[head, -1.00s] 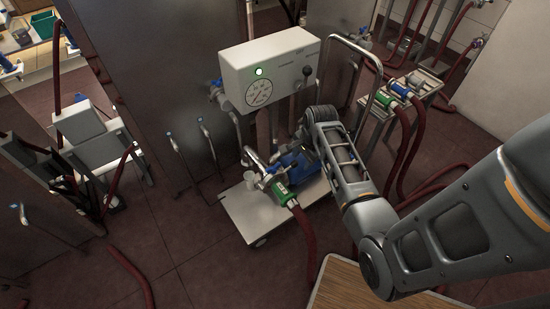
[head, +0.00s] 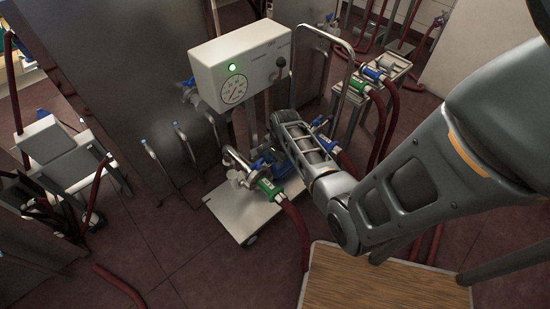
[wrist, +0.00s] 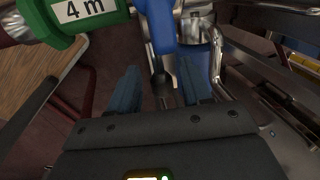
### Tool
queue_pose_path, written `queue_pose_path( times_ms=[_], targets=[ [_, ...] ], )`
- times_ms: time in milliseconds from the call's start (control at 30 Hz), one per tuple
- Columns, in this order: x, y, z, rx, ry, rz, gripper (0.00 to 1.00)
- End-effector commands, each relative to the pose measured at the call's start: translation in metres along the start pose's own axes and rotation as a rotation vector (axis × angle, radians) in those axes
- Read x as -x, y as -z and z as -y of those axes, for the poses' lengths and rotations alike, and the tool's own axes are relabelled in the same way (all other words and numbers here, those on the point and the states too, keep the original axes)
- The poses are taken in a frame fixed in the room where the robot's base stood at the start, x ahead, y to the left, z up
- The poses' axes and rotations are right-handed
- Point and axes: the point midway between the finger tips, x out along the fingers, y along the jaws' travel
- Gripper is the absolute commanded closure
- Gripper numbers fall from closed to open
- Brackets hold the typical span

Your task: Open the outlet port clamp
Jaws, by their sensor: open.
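In the wrist view, my gripper (wrist: 158,85) is open, with its two blue-grey fingers apart and nothing seen held between them. A blue lever-like part (wrist: 160,25), which may be the outlet port clamp, is just ahead of the fingertips; I cannot tell whether they touch it. A green coupling (wrist: 80,14) marked "4 m" is at the upper left, with a metal pipe fitting (wrist: 197,25) right of the blue part. In the head view, the green coupling (head: 268,188) sits on the pump cart (head: 238,212). My arm hides the gripper there.
A white control box (head: 240,62) with a gauge and green light stands above the cart. A dark red hose (head: 297,232) runs from the green coupling to the floor. A wooden tabletop (head: 385,283) is in front. Another cart (head: 385,65) with couplings stands behind.

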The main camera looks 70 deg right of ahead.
Motion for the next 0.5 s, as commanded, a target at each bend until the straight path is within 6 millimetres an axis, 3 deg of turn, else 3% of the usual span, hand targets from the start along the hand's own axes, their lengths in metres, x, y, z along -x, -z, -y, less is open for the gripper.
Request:
queue_pose_path(
  times_ms=[167, 500],
  targets=[
    [0.0001, 0.0001, 0.0000, 0.000, 0.000, 0.000, 0.52],
    [0.0002, 0.0001, -0.0002, 0.000, 0.000, 0.000, 0.84]
  ],
)
